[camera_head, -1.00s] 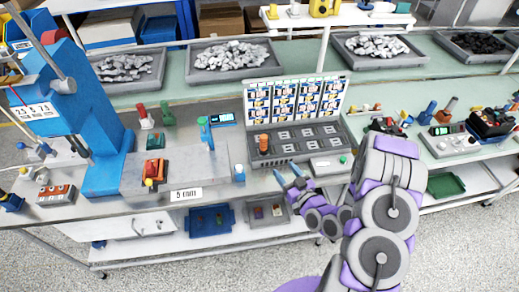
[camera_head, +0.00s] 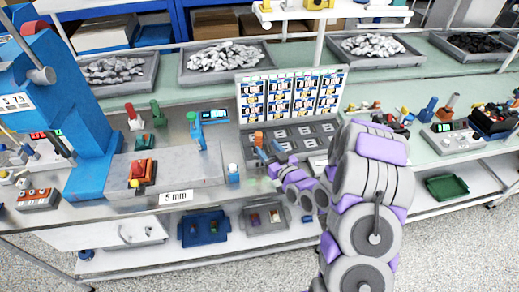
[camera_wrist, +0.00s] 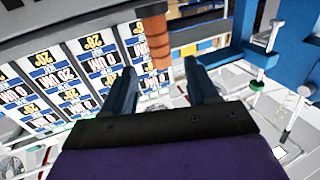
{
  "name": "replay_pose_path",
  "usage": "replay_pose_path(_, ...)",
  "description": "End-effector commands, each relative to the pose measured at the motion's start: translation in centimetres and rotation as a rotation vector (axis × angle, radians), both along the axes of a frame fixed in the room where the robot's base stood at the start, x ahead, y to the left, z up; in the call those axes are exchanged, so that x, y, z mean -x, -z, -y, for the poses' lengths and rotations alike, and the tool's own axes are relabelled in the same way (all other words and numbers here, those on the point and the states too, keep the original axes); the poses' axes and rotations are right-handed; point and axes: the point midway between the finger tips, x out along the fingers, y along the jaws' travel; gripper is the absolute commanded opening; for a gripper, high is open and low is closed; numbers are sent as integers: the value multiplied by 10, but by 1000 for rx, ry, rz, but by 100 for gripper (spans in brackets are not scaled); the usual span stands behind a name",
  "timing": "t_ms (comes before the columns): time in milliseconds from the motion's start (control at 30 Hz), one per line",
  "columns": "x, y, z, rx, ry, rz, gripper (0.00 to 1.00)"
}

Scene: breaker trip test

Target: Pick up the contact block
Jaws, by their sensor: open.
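My gripper (camera_head: 269,150) is open and empty at the front left of the grey slotted tray (camera_head: 245,150). Its two blue fingers also show in the wrist view (camera_wrist: 159,68), spread apart. An orange-brown ribbed cylinder (camera_head: 259,137) stands at the tray's left end, close to the fingertips. In the wrist view the cylinder (camera_wrist: 155,40) appears between and beyond the fingers, with nothing gripped. A red block (camera_head: 142,171) with a yellow part sits on the grey plate to the left. I cannot tell for sure which piece is the contact block.
A printed label board (camera_head: 290,95) stands upright behind the tray. A small blue piece with a white top (camera_head: 233,173) stands left of my gripper. A blue press-like machine (camera_head: 90,120) stands at the left. Bins of metal parts (camera_head: 222,78) line the back.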

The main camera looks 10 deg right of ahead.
Motion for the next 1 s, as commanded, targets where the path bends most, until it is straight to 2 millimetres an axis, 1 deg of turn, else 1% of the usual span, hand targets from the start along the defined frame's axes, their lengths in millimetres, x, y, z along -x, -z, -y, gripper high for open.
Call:
replay_pose_path(33,-7,0,-3,0,-2,5,58)
replay_pose_path(100,-13,-1,-5,0,0,6,58)
replay_pose_path(333,-25,2,-8,0,-1,1,58)
replay_pose_path(500,-48,6,-13,1,-1,4,58)
replay_pose_path(633,-62,6,-18,0,-2,3,58)
replay_pose_path(767,-68,5,-19,0,1,2,58)
replay_pose_path(1000,-68,5,-19,1,1,1,58)
